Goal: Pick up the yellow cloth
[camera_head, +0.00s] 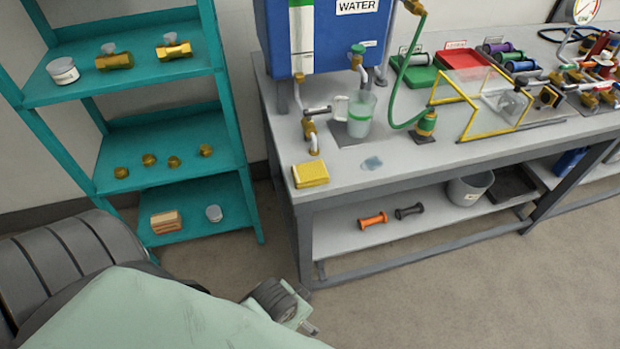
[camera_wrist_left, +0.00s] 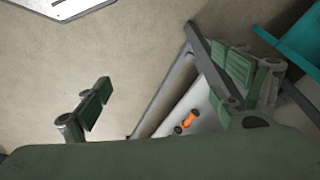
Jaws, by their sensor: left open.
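The yellow cloth (camera_head: 311,175) lies folded as a thick block on the grey bench top (camera_head: 345,183), near its front left corner. It is not visible in the left wrist view. My left gripper (camera_wrist_left: 168,85) is open, with its two green-padded fingers wide apart and nothing seen between them. It is away from the cloth, with floor and part of the bench's lower shelf behind it. My right gripper is not in view.
A beaker (camera_head: 360,115) on a dark pad and a small puddle (camera_head: 372,163) are near the cloth. A brass valve (camera_head: 311,136) stands just behind it. A teal shelf unit (camera_head: 231,130) is at left. Floor (camera_head: 400,290) before the bench is clear.

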